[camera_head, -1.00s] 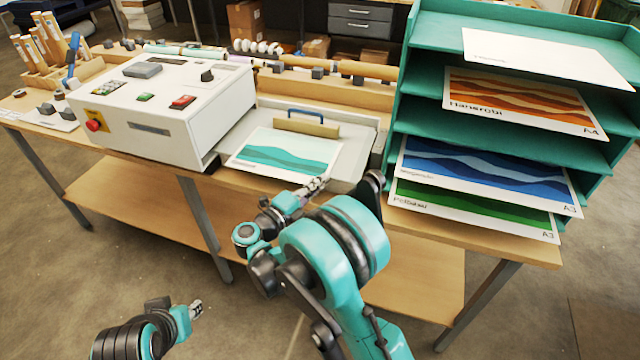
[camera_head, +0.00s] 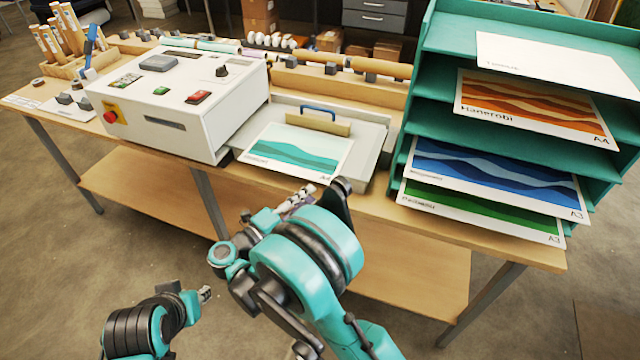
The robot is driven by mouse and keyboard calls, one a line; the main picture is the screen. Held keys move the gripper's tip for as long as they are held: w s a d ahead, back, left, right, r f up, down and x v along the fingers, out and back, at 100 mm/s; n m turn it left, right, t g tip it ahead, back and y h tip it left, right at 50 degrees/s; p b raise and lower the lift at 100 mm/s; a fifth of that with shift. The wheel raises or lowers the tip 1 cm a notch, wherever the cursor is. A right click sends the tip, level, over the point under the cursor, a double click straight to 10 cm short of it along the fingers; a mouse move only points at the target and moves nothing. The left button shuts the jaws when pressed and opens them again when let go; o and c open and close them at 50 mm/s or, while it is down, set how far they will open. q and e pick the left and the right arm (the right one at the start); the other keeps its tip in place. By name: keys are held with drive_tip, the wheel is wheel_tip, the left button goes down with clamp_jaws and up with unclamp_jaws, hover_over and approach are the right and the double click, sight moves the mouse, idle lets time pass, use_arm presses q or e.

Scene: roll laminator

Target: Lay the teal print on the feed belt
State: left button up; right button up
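The teal print (camera_head: 298,149), a white sheet with teal waves and A4 in its corner, lies flat on the grey feed belt (camera_head: 372,150) to the right of the white laminator (camera_head: 178,100). My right gripper (camera_head: 305,192) is in front of the print's near edge, apart from it and with nothing seen in it. Its fingers are small and partly hidden by my arm, so their opening is unclear. My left gripper (camera_head: 206,294) is low at the bottom left, over the floor and away from the bench; its fingers are too small to judge.
A teal shelf rack (camera_head: 425,120) on the right holds an orange print (camera_head: 535,106), a blue print (camera_head: 495,178), a green print (camera_head: 480,208) and a white sheet (camera_head: 560,62). A wooden block with a blue handle (camera_head: 318,118) stands behind the print. Rolls lie along the bench's back.

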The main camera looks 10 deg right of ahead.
drive_tip(key=w+a+r+n+t+y, duration=0.2)
drive_tip(key=r+n+t+y, duration=0.5)
drive_tip(key=r+n, duration=0.4)
drive_tip(key=w+a+r+n+t+y, duration=0.2)
drive_tip(key=a+r+n+t+y, duration=0.15)
drive_tip(key=r+n+y, duration=0.75)
drive_tip(key=s+d+f+n+g+h, duration=0.1)
drive_tip(key=s+d+f+n+g, duration=0.1)
drive_tip(key=s+d+f+g, duration=0.2)
drive_tip(key=s+d+f+n+g+h, duration=0.1)
drive_tip(key=s+d+f+n+g, duration=0.2)
drive_tip(key=s+f, duration=0.7)
drive_tip(key=s+d+f+n+g+h, duration=0.1)
drive_tip(key=s+d+f+n+g, duration=0.1)
drive_tip(key=s+d+f+g, duration=0.4)
drive_tip(key=s+f, duration=0.1)
drive_tip(key=s, duration=0.3)
drive_tip(key=shift+s+d+f, duration=0.25)
drive_tip(key=shift+d+f, duration=0.1)
drive_tip(key=shift+d, duration=0.05)
